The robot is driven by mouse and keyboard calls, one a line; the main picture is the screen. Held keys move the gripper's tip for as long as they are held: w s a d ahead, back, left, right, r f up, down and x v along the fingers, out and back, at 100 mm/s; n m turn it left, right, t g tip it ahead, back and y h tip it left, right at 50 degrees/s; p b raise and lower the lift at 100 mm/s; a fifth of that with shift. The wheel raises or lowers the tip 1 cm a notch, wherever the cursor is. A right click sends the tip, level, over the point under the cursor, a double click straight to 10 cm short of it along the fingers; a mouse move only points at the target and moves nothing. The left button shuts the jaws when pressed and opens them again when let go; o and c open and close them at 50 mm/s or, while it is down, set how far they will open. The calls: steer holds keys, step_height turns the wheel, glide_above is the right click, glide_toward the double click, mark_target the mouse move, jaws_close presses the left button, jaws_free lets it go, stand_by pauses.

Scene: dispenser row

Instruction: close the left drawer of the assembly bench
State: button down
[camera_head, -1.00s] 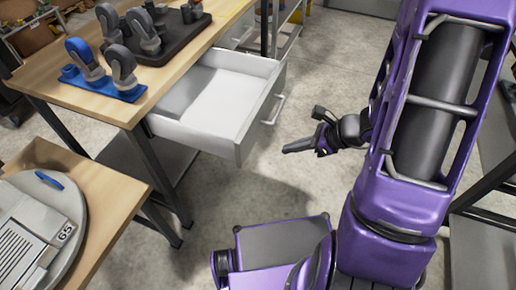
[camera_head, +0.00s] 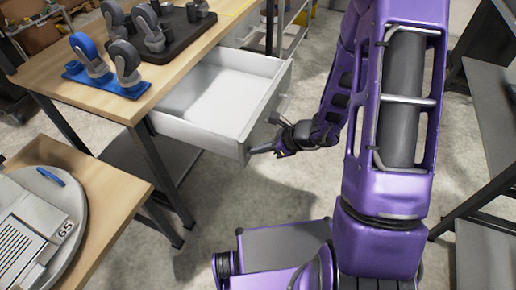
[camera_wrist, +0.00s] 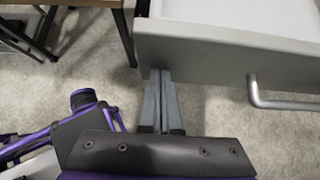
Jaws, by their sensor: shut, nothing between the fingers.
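The left drawer (camera_head: 212,123) of the assembly bench (camera_head: 139,105) is pulled well out and looks empty inside. Its pale grey front and bar handle also show in the wrist view, with the drawer front (camera_wrist: 220,52) at the top and the handle (camera_wrist: 284,103) at the right. My gripper (camera_head: 256,150) is shut and empty, its tips at the lower near part of the drawer front. In the wrist view the shut fingers (camera_wrist: 160,76) reach the front's lower edge, left of the handle. I cannot tell whether they touch it.
Blue and black caster fixtures (camera_head: 105,67) stand on the bench top. A lower wooden table (camera_head: 100,195) with a round grey plate (camera_head: 55,215) is at the left. A dark table (camera_head: 490,110) is at the right. The floor before the drawer is clear.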

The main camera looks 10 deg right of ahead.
mark_target(164, 118)
steer(key=shift+a, duration=0.1)
steer(key=w+a+b, duration=0.1)
steer(key=w+a, duration=0.4)
steer(key=a, duration=0.4)
steer(key=w+a+b, duration=0.1)
steer(key=w+a, duration=0.4)
steer(key=a, duration=0.4)
steer(key=w+a+b, duration=0.1)
steer(key=w+a, duration=0.5)
steer(key=a, duration=0.3)
steer(key=shift+a, duration=0.25)
steer(key=shift+w+a+r, duration=0.1)
steer(key=shift+a+r, duration=0.05)
steer(key=shift+a, duration=0.15)
steer(key=shift+r, duration=0.1)
